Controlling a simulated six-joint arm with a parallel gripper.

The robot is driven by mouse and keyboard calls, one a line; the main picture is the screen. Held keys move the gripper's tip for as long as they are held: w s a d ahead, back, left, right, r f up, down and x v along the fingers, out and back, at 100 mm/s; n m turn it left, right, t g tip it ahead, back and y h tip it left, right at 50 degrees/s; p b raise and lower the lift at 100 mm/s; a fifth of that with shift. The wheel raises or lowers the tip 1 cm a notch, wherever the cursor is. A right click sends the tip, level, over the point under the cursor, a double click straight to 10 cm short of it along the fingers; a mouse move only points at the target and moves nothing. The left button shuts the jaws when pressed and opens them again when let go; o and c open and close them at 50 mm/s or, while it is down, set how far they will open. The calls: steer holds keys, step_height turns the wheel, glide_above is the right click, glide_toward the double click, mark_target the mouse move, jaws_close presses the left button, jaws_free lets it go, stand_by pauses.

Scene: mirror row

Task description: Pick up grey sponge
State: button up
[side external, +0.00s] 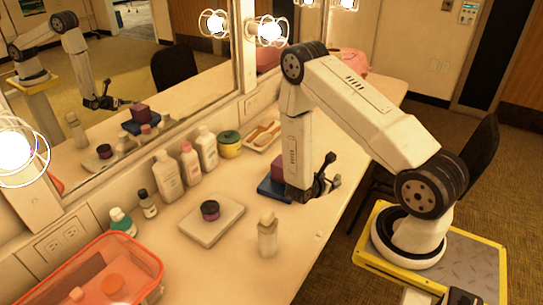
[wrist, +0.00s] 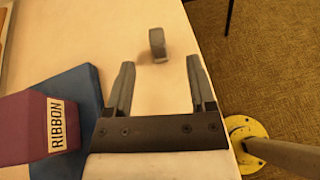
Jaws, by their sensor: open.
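The grey sponge (wrist: 157,43) appears in the wrist view as a small grey block standing on the pale counter. It lies just beyond the fingertips, roughly centred between them. My gripper (wrist: 161,66) is open and empty, with one finger on each side of the view. In the side external view my gripper (side external: 328,178) is low over the counter, beside the blue flat item and purple box. I cannot make out the sponge clearly in that view; the gripper or arm may hide it.
A purple box marked RIBBON (wrist: 45,125) rests on a blue flat item (wrist: 82,85), close to the left finger. A pale bottle (side external: 267,238), a slab with a dark jar (side external: 210,210) and several bottles stand leftward. The counter edge is close on the right.

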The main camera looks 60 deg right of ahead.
mark_target(336, 178)
steer(key=shift+w+d+f+n+t, duration=0.1)
steer(key=shift+d+f+n+t, duration=0.1)
steer(key=shift+f+n+t, duration=0.25)
steer(key=shift+d, duration=0.15)
steer(key=shift+x, duration=1.15)
steer(key=shift+f, duration=0.1)
steer(key=shift+x, duration=2.55)
jaws_close()
